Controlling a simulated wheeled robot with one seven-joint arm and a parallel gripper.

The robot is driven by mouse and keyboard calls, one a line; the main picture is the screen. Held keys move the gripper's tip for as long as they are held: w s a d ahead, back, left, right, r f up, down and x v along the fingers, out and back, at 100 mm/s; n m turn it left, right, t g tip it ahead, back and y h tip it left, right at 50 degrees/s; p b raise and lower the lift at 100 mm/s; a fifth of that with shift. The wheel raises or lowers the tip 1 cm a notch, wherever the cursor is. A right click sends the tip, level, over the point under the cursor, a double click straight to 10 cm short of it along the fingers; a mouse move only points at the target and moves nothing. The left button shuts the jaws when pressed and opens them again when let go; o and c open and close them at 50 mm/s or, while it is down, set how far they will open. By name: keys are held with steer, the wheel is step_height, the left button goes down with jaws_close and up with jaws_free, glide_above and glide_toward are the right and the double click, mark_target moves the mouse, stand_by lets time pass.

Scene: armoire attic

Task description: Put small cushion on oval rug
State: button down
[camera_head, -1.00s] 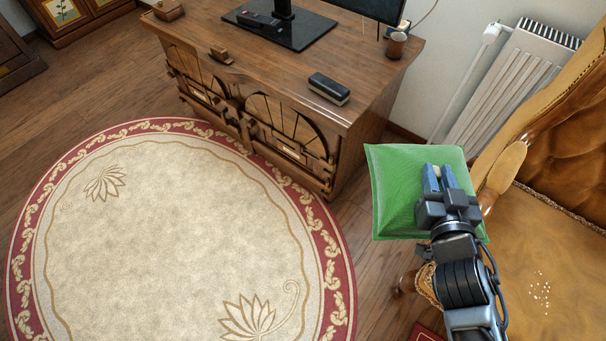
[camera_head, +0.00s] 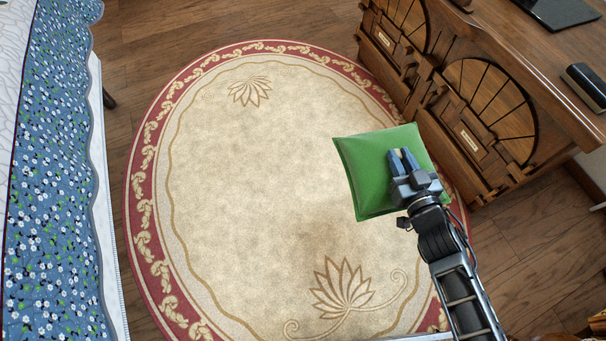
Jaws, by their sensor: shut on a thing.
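The small cushion (camera_head: 365,180) is green and square. My gripper (camera_head: 403,160) is shut on it, with the blue-grey fingers against its upper face. In the picture the cushion overlaps the right part of the oval rug (camera_head: 230,190). A soft dark shade lies on the rug below and left of the cushion, so it looks held above the rug. Its exact height cannot be told. The rug is cream with a red patterned border and lies flat on the wooden floor. Its lower edge is partly out of view.
A carved wooden cabinet (camera_head: 470,110) stands right of the rug, close to the cushion and my arm. A dark box (camera_head: 588,85) lies on its top. A bed with a blue floral cover (camera_head: 50,200) is at the left. The rug's middle is clear.

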steer(key=s+d+f+n+y+b, duration=0.15)
steer(key=s+f+b, duration=0.25)
steer(key=f, duration=0.5)
steer(key=s+d+f+b, duration=0.3)
steer(key=s+f, duration=0.2)
steer(key=f, duration=0.5)
steer(key=s+d+f+y+b, duration=0.15)
steer(key=s+f+b, duration=0.25)
steer(key=f, duration=0.5)
steer(key=shift+s+p, duration=1.05)
steer(key=shift+s, duration=2.45)
steer(key=w+a+f+b, duration=0.2)
steer(key=a+f+b, duration=0.1)
steer(key=a+f, duration=0.2)
steer(key=w+a+f+n+b, duration=0.1)
steer(key=w+a+f+b, duration=0.2)
steer(key=a+f, duration=0.3)
steer(key=shift+w+g+y+b, duration=0.3)
steer(key=shift+y, duration=0.1)
steer(key=c, duration=1)
jaws_free()
steer(key=shift+f, duration=0.1)
